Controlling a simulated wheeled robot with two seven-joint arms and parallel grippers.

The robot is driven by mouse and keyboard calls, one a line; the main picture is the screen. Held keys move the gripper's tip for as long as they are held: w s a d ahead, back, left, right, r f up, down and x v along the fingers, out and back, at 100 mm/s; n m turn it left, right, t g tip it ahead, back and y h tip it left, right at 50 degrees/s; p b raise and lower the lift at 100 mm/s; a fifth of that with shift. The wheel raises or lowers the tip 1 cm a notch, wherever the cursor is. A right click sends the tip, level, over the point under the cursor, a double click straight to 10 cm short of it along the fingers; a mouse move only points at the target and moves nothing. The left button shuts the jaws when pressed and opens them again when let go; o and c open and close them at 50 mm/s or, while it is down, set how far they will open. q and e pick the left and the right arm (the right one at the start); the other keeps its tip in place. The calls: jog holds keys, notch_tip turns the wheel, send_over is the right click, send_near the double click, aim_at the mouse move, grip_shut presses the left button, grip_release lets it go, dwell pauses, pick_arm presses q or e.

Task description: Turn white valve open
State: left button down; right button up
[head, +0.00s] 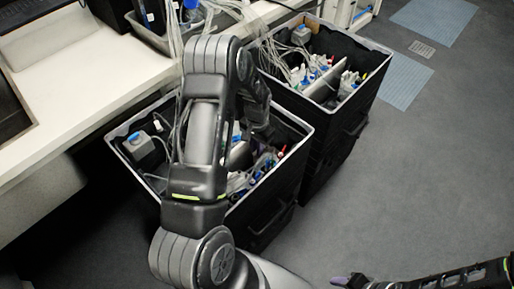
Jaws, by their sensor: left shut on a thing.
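Several small white and blue valve-like parts (238,183) with tubing are inside the near black box. I cannot tell which one is the white valve of the task. My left arm rises in front of the box and bends down into it. My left gripper (258,132) is over the inside of the box, among these parts, and is shut on a small part there. Its fingertips and the held part are mostly hidden by my arm and the clutter. My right gripper (347,281) shows only at the bottom right edge, away from the boxes, and its opening is unclear.
The near black box (285,178) stands on the floor beside a white bench (95,85). A second black box (372,75) with similar parts and grey tubes stands behind it. A grey tray (150,36) sits on the bench. The grey floor (420,180) at right is clear.

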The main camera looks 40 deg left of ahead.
pick_arm(q)
jog(key=n+b, duration=0.2)
jog(key=n, duration=0.1)
jog(key=shift+f+n, duration=0.1)
jog(key=shift+n, duration=0.2)
jog(key=n+b, duration=0.2)
jog(key=n, duration=0.2)
jog(key=shift+n, duration=0.3)
jog(key=n, duration=0.9)
jog(key=shift+n, duration=0.3)
jog(key=c, duration=1.7)
grip_release()
